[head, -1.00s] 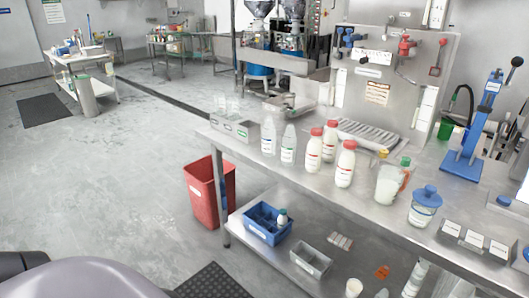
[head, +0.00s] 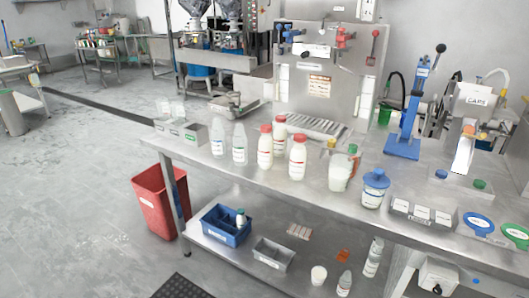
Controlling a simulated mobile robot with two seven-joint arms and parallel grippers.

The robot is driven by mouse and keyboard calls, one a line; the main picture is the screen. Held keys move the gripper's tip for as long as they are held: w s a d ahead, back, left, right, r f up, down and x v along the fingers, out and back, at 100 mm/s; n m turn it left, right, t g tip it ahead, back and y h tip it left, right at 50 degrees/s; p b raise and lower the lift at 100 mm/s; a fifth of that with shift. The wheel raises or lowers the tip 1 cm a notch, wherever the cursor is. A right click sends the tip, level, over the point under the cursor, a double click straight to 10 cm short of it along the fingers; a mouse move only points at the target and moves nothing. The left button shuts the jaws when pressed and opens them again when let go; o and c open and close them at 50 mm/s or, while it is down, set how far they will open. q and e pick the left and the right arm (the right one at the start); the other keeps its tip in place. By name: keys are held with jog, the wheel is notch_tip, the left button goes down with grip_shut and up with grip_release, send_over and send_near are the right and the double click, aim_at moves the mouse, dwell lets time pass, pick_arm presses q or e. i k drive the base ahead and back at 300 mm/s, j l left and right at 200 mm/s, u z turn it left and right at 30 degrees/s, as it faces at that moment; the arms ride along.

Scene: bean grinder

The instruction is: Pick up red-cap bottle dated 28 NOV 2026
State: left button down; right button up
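Three white bottles with red caps stand upright on the steel bench: a left one (head: 265,147), one behind it (head: 279,130) and a right one (head: 298,157). Each has a label, but the print is too small to read, so I cannot tell which is dated 28 NOV 2026. Neither of my grippers shows in the head view.
Two clear bottles (head: 239,144) stand left of the red caps. A jug (head: 340,171) and a blue-lidded jar (head: 375,190) stand to the right. A blue press (head: 405,130) is behind. A red bin (head: 158,203) and blue crate (head: 226,227) are below.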

aim_at(266, 143)
jog(key=i+j, duration=0.55)
jog(key=i+j+z, duration=0.15)
jog(key=z, duration=0.2)
jog(key=i+j+z, duration=0.1)
jog(key=j+z, duration=0.25)
jog(key=l, duration=0.1)
